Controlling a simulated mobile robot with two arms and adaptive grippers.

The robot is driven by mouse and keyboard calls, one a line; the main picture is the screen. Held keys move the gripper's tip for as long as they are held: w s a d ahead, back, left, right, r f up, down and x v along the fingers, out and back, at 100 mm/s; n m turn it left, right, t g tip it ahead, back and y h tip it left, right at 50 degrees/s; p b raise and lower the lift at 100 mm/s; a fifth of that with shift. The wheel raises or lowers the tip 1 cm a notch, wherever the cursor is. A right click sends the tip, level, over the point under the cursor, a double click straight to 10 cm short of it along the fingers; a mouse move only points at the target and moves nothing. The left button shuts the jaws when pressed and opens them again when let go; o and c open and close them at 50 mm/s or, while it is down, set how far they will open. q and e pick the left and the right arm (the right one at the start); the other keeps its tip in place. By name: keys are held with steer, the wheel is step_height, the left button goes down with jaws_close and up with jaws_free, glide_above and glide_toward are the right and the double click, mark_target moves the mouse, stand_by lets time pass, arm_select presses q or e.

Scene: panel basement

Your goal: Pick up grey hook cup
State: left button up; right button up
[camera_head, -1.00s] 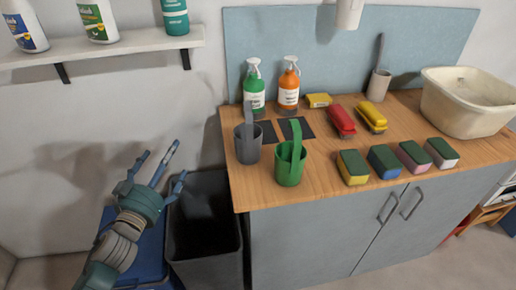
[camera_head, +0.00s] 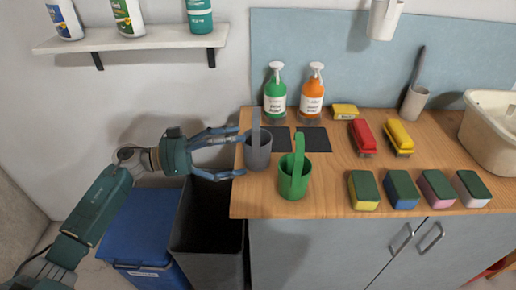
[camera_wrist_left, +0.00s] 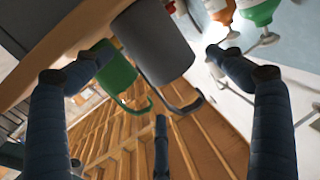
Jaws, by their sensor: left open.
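The grey hook cup (camera_head: 258,150) stands upright at the left end of the wooden counter, its hook rising above the rim. My left gripper (camera_head: 236,154) is open, level with the cup at its left side, with its fingertips pointing at it. In the left wrist view the grey cup (camera_wrist_left: 155,42) shows ahead, between the spread fingers. Whether a finger touches it I cannot tell. A green hook cup (camera_head: 293,180) stands close by on the right; it also shows in the left wrist view (camera_wrist_left: 115,72). My right gripper is not in view.
Several sponges, two brushes and a cream basin (camera_head: 490,135) are to the right. A dark bin (camera_head: 208,235) and a blue bin (camera_head: 138,225) stand left of the counter, below my arm.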

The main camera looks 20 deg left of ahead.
mark_target(245, 148)
arm_select(q)
steer(key=x, duration=0.2)
steer(key=p+x, duration=0.1)
steer(key=x, duration=0.2)
steer(key=shift+s+d+f, duration=0.1)
steer(key=shift+f, duration=0.1)
steer(key=shift+d+f, duration=0.1)
steer(key=shift+d, duration=0.25)
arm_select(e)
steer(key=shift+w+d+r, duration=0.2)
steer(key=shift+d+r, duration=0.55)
arm_select(q)
steer(key=shift+c, duration=0.2)
steer(key=c, duration=0.9)
steer(key=shift+c, duration=0.3)
